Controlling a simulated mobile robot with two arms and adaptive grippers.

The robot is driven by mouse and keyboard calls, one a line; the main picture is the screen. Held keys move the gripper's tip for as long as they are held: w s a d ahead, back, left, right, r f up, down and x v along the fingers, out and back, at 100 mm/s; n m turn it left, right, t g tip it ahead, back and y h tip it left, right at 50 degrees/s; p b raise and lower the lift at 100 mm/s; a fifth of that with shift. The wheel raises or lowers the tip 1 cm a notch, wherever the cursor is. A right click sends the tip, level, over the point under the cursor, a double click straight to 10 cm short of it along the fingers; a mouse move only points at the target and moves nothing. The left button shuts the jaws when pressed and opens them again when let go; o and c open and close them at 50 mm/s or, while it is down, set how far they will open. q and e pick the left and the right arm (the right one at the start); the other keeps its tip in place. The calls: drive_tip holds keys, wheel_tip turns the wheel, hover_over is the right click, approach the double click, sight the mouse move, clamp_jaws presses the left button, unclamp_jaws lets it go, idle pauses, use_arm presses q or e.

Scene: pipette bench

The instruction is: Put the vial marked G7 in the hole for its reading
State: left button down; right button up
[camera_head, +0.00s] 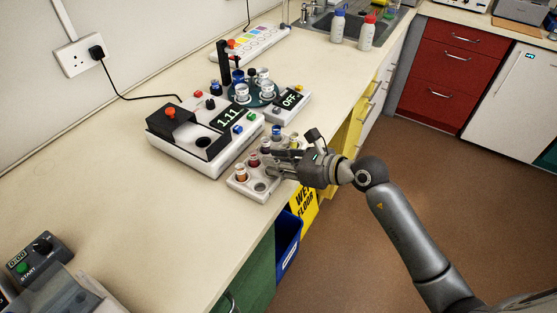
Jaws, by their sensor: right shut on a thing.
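A pale vial rack (238,190) stands near the bench's front edge. It holds several small vials, among them one with orange contents (241,173), a dark red one (254,160), a blue-capped one (276,131) and a yellowish one (294,143). An empty hole (260,187) shows at its near end. My right gripper (273,164) is over the rack, shut on a vial that its fingers mostly hide. I cannot read any vial marking, G7 included. A white instrument (180,145) behind the rack has a dark round well (203,142) and a display (229,118) reading 1.11. My left gripper is out of view.
A device with a round turntable and an OFF display (291,99) stands behind the rack. A white strip with coloured patches (250,42), bottles (367,33) and a sink lie farther back. A START unit (38,255) is at lower left.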

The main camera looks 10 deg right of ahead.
drive_tip(key=o, duration=0.8)
drive_tip(key=shift+f, duration=0.1)
drive_tip(key=shift+o, duration=0.2)
drive_tip(key=shift+r+p, duration=0.4)
drive_tip(key=shift+r, duration=0.1)
drive_tip(key=b+v, duration=0.3)
drive_tip(key=v, duration=0.9)
drive_tip(key=shift+f, duration=0.1)
